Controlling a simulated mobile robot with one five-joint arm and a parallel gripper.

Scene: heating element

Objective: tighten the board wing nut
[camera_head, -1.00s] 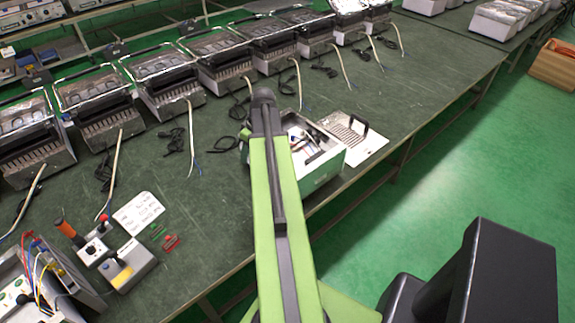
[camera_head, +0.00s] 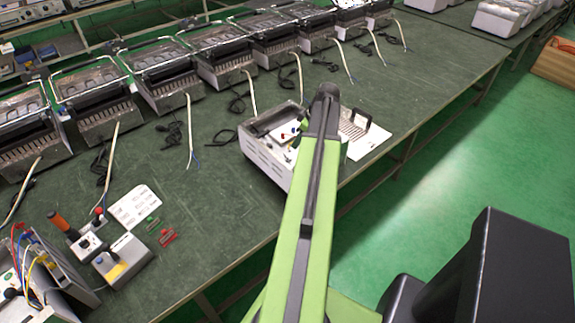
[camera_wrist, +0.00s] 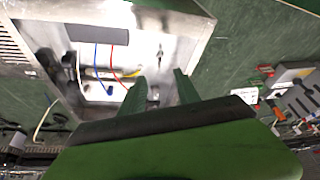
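The open heater box (camera_head: 262,158), white with a slotted side, sits at the front edge of the bench, partly behind my arm. In the wrist view its metal housing (camera_wrist: 196,50) holds blue, red and yellow wires (camera_wrist: 105,74) and small dark fittings. A small dark upright part (camera_wrist: 157,58) is just beyond my fingertips; I cannot tell if it is the board wing nut. My gripper (camera_wrist: 160,84) points into the box with its two green fingers apart and nothing seen between them. In the head view the gripper is hidden by my arm.
A slotted metal cover with a black handle (camera_head: 372,131) lies right of the box. Several similar heaters with loose cables (camera_head: 170,88) line the back. A white label sheet (camera_head: 136,207), a red clip (camera_head: 168,238) and switch boxes (camera_head: 122,263) lie at left.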

